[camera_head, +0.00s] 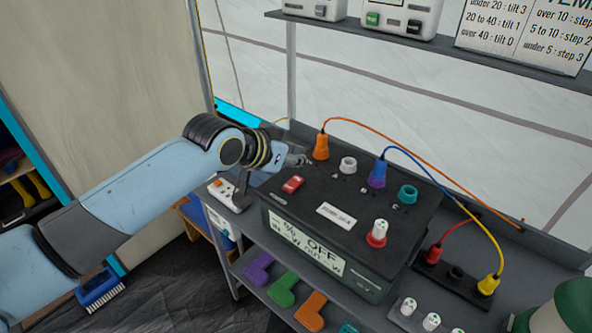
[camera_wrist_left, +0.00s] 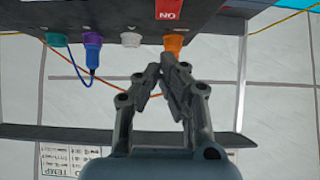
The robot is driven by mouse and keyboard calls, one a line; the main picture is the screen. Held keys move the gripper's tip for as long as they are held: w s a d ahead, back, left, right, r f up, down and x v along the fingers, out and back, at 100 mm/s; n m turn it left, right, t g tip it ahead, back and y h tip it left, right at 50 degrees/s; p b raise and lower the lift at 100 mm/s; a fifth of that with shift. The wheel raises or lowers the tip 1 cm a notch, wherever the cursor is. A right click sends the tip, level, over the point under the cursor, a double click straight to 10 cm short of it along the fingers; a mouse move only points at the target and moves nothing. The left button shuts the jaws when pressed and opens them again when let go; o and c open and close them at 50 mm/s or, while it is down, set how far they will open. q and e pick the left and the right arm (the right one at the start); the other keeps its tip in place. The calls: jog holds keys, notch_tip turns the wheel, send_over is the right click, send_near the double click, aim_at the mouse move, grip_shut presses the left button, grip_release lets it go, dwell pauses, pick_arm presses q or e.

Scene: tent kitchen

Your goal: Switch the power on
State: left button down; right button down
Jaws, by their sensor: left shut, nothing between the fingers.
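A black power box (camera_head: 330,195) stands on the grey bench, its front label (camera_head: 305,243) reading OFF. A red switch (camera_head: 293,185) sits on its top at the left; it also shows in the left wrist view (camera_wrist_left: 170,10), with upside-down lettering that reads ON. My left gripper (camera_head: 300,160) is shut and empty, just behind the switch and left of the orange plug (camera_head: 321,147), apart from the switch. In the left wrist view its closed fingers (camera_wrist_left: 165,66) point toward the box near the orange plug (camera_wrist_left: 173,42). The right gripper is out of view.
A shelf (camera_head: 400,40) hangs above. A small white device (camera_head: 222,190) stands left of the box.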

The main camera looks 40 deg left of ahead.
aim_at(298, 181)
pick_arm(q)
jog(key=shift+w+f, duration=0.2)
jog(key=shift+f, duration=1.75)
jog(key=g+p, duration=0.1)
jog(key=p, duration=0.1)
jog(key=g+p, duration=0.1)
jog(key=p, duration=0.1)
jog(key=shift+w+f, duration=0.1)
jog(key=shift+w, duration=0.25)
jog(key=shift+w+f+p, duration=0.1)
jog(key=shift+f+p, duration=0.25)
jog(key=shift+p, duration=0.1)
jog(key=shift+d+f, duration=0.1)
jog(key=shift+f, duration=0.1)
